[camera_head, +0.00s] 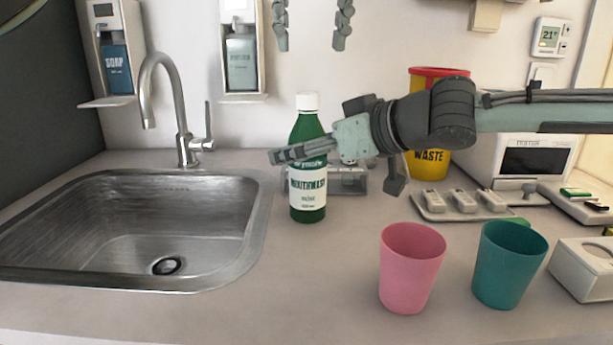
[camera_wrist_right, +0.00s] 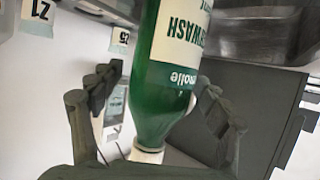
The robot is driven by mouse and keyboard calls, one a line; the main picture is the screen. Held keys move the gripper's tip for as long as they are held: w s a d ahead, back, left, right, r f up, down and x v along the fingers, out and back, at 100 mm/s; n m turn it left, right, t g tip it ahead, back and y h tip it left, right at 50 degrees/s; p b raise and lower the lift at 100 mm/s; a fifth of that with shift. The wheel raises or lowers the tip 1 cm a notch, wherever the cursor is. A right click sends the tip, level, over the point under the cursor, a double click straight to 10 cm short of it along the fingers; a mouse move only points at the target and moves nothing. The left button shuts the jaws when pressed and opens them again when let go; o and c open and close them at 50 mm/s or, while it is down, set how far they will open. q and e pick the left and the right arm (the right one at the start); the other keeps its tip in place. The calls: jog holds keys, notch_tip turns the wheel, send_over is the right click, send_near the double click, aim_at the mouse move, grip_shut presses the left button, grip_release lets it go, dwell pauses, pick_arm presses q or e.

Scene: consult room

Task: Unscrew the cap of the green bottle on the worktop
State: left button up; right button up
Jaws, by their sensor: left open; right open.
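The green mouthwash bottle (camera_head: 307,215) stands upright on the worktop (camera_head: 330,315), right of the sink, with its white cap (camera_head: 307,101) on. My right gripper (camera_head: 300,152) comes in level from the right at the bottle's upper body. It is open, with one finger across the front; the far finger is hidden. In the right wrist view the bottle (camera_wrist_right: 165,85) appears upside down between the open fingers, its cap (camera_wrist_right: 147,154) near the palm edge. Contact cannot be told. My left gripper (camera_head: 312,35) hangs open and empty above the cap, fingers either side and higher.
The steel sink (camera_head: 225,270) and tap (camera_head: 183,130) are on the left. A pink cup (camera_head: 409,275) and teal cup (camera_head: 507,270) stand front right. A yellow waste bin (camera_head: 428,168) and grey tray (camera_head: 440,214) are behind. The front middle worktop is clear.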

jog(key=shift+x, duration=1.4)
jog(key=shift+c, duration=0.4)
grip_shut()
